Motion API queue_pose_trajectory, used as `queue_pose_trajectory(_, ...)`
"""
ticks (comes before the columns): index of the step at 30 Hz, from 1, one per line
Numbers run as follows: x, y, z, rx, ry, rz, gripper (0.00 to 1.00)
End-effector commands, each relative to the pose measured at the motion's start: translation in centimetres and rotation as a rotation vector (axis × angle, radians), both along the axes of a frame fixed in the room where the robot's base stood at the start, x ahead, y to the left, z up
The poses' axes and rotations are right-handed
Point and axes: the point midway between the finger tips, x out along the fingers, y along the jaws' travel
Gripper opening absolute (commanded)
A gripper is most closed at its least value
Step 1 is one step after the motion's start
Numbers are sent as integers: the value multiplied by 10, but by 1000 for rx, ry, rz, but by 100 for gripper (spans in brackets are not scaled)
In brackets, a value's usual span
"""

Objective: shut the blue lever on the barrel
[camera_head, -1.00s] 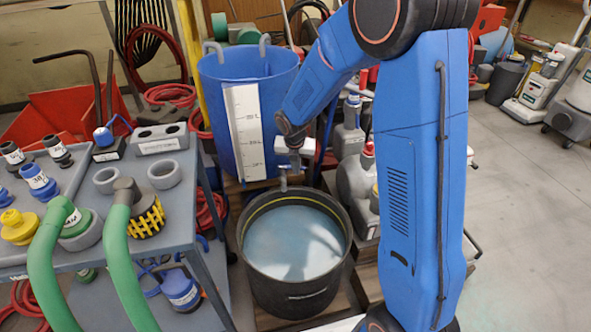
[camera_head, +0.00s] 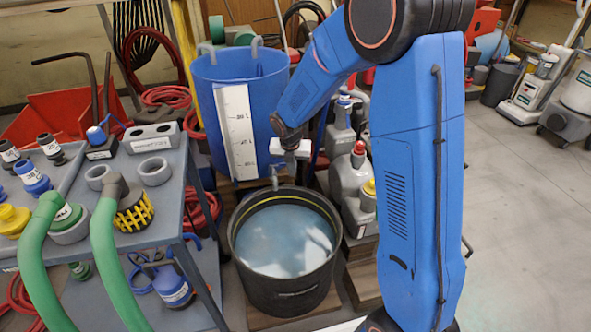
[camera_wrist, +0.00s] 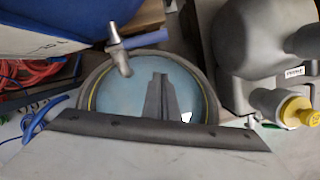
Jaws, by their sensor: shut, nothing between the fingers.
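The blue barrel (camera_head: 265,95) stands behind the cart, with a white level scale on its front. Its metal tap (camera_head: 274,178) hangs over a black tub (camera_head: 250,268) of bluish water. In the wrist view the tap (camera_wrist: 119,50) shows at top centre, and its blue lever (camera_wrist: 150,38) points right, sideways to the spout. In the head view the lever is hidden behind my arm or too small to make out. My gripper (camera_wrist: 159,76) is shut and empty over the tub, below and slightly right of the lever, apart from it.
Grey jugs (camera_head: 350,180) stand right of the tub, one with a yellow cap (camera_wrist: 297,112). A grey cart (camera_head: 185,165) with fittings and green hoses (camera_head: 108,255) is on the left. Red hose (camera_head: 202,212) lies between cart and barrel.

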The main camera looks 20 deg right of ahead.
Motion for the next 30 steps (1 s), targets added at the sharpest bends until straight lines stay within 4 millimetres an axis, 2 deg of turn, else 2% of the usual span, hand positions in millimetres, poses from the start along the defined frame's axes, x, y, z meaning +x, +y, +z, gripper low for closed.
queue_pose_trajectory(13, -18, 0, 68, 0, -1, 1, 0)
queue_pose_trajectory(18, -21, 0, 82, 0, 0, 1, 0)
queue_pose_trajectory(24, -24, -1, 87, 2, -1, -9, 0)
queue_pose_trajectory(26, -27, -3, 91, 11, -5, -37, 0)
queue_pose_trajectory(30, -46, -14, 111, 53, -32, -192, 0)
